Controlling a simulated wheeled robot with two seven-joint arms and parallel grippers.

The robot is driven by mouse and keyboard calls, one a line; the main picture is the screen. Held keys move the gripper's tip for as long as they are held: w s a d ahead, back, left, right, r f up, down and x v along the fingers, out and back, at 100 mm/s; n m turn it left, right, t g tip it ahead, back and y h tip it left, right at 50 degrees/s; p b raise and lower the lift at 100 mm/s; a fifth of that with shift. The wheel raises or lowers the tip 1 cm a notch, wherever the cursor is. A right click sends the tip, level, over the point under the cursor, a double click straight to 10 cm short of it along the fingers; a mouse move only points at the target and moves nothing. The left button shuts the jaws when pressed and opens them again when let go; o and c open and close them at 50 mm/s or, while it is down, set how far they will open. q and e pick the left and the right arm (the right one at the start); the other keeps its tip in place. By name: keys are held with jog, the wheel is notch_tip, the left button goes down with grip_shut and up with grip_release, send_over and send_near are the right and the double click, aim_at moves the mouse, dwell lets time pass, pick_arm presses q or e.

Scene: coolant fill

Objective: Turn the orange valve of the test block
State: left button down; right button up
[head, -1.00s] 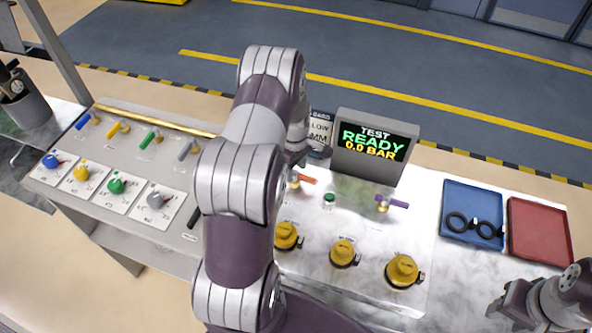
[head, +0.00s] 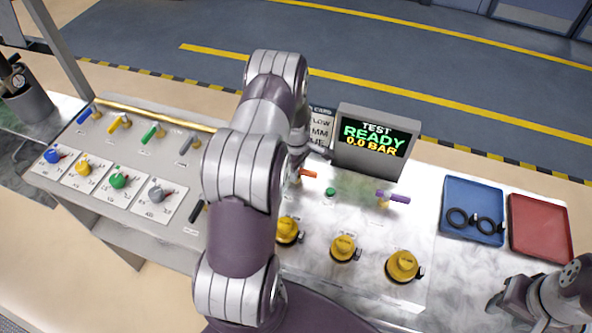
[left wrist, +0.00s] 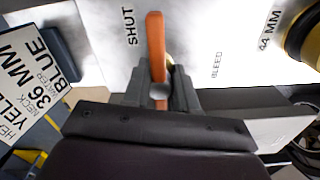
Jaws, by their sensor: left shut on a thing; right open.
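The orange valve (head: 308,173) is on the test block, left of the green button, and its handle is partly hidden by my left arm in the head view. In the left wrist view the orange handle (left wrist: 156,45) runs up the picture between the fingers, with the printed word SHUT to its left and BLEED to its right. My left gripper (left wrist: 160,90) is shut on the handle near its lower end. In the head view my left fingertips are mostly hidden behind the wrist. My right gripper (head: 494,303) is open and empty at the lower right, over the bench.
The display (head: 373,143) behind the valve reads TEST READY 0.0 BAR. A purple valve (head: 393,197), a green button (head: 330,192) and several yellow caps (head: 403,265) share the block. A blue tray (head: 472,190) with black rings and a red tray (head: 540,228) lie right.

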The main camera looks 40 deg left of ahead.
pick_arm(q)
jog(key=c, duration=0.9)
grip_release()
jog(key=shift+r, duration=0.15)
jog(key=shift+r, duration=0.35)
notch_tip(320, 180, up, 12)
jog(key=b, duration=0.3)
jog(key=shift+f, duration=0.15)
